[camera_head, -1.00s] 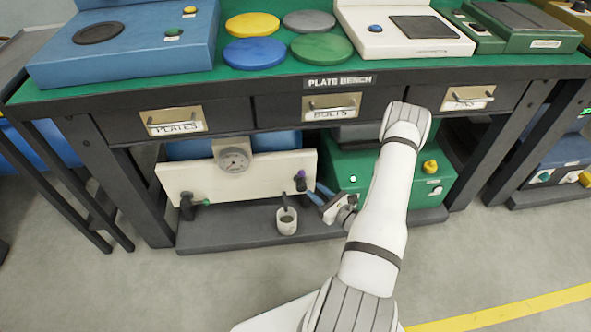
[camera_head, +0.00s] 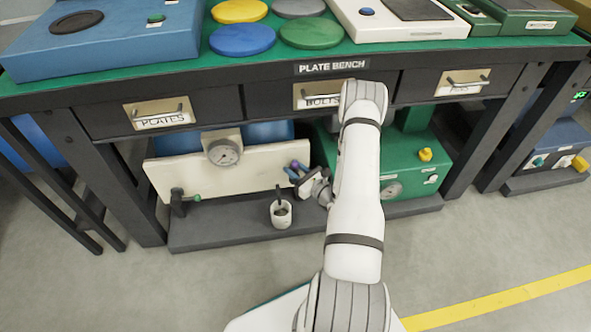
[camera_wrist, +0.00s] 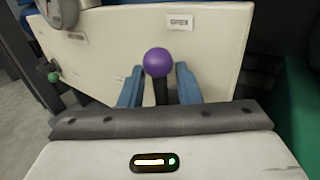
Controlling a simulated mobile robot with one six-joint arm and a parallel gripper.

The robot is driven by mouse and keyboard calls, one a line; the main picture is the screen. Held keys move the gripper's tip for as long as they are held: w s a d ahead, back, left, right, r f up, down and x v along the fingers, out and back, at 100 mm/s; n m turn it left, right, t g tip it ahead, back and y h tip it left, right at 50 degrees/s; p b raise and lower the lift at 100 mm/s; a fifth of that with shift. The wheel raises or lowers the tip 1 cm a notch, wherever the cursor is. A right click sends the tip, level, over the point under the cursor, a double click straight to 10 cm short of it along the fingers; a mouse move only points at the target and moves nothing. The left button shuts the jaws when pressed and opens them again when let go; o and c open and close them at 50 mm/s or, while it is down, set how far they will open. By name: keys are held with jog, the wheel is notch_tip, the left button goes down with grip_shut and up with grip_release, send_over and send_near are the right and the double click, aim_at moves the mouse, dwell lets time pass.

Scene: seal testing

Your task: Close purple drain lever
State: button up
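The purple drain lever (camera_wrist: 158,62) has a round purple knob on a dark stem. In the wrist view it stands in front of the white panel (camera_wrist: 215,50), near a small label that seems to read OPEN. My gripper (camera_wrist: 158,88) is open, with one blue finger on each side of the lever's stem and visible gaps to both. In the head view my gripper (camera_head: 296,176) is at the panel's right end, and the purple knob (camera_head: 304,167) shows just beside its fingers. The lever's lower part is hidden by the gripper.
A green-knobbed lever (camera_head: 196,197) is at the panel's left end. A gauge (camera_head: 223,152) sits on the panel's top edge. A white cup (camera_head: 281,213) stands on the lower shelf (camera_head: 220,236). A green machine (camera_head: 425,165) is to the right. Bench drawers hang above.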

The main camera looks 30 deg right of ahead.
jog(key=shift+c, duration=0.5)
grip_shut()
